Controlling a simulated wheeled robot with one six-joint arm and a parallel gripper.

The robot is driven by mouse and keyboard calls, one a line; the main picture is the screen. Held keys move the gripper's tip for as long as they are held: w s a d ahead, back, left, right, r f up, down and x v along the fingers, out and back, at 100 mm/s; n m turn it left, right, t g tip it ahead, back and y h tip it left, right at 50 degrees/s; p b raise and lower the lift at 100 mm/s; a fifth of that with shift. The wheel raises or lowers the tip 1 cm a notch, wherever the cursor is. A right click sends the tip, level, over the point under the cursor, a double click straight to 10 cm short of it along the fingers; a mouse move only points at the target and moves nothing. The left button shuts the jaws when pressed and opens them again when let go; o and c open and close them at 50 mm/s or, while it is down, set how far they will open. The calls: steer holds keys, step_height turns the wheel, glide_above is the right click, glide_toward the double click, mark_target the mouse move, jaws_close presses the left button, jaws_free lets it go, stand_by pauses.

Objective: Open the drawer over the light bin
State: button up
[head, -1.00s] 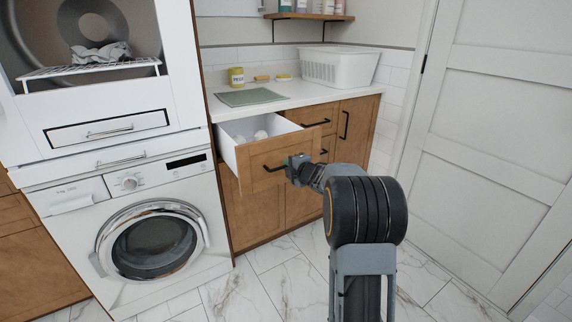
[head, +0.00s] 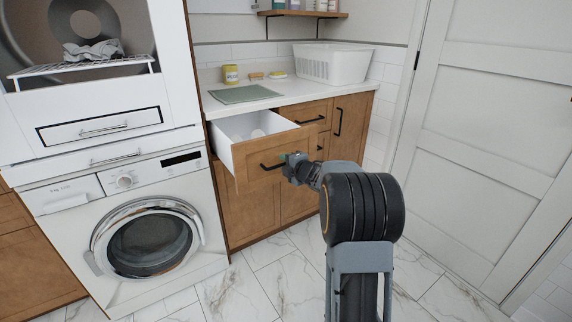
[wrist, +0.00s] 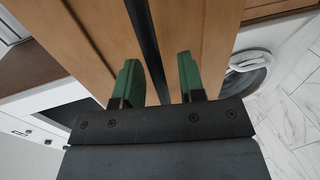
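The wooden drawer (head: 262,162) is pulled well out from under the counter, with its white inside showing and something pale in it. Its dark bar handle (head: 271,166) is on the front. My gripper (head: 288,166) is at the right part of this handle. In the wrist view, the dark handle bar (wrist: 146,35) runs between the two green fingertips of my gripper (wrist: 160,75). The fingers stand apart, with wood visible between them and the bar. A light bin cannot be made out; a wooden cabinet door (head: 247,212) is below the drawer.
A white washing machine (head: 150,235) stands left of the drawer. A white door (head: 480,130) is at the right. The marble floor (head: 265,285) in front is clear.

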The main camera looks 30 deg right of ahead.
steer(key=shift+s, duration=0.1)
steer(key=p+v, duration=0.2)
steer(key=v, duration=1.1)
steer(key=shift+s+p, duration=0.35)
steer(key=s+a+r+m+g+h+p, duration=0.1)
steer(key=a+r+m+g+h+p, duration=0.15)
steer(key=r+m+p, duration=0.35)
steer(key=s+a+r+m+g+h+p, duration=0.1)
steer(key=s+a+r+m+h+p, duration=0.2)
steer(key=r+p, duration=0.55)
steer(key=s+a+r+m+g+y+p, duration=0.2)
steer(key=s+a+r+m+g+p, duration=0.1)
steer(key=s+a+m+g+p, duration=0.1)
steer(key=s+a+r+m+g+y+p, duration=0.1)
steer(key=s+a+r+m+g+p, duration=0.3)
steer(key=s+a+p, duration=0.5)
steer(key=s+a+m, duration=0.1)
steer(key=s+m, duration=0.1)
steer(key=shift+s+a+r+y, duration=0.2)
steer(key=shift+s+r+y, duration=0.1)
steer(key=shift+s+y, duration=0.1)
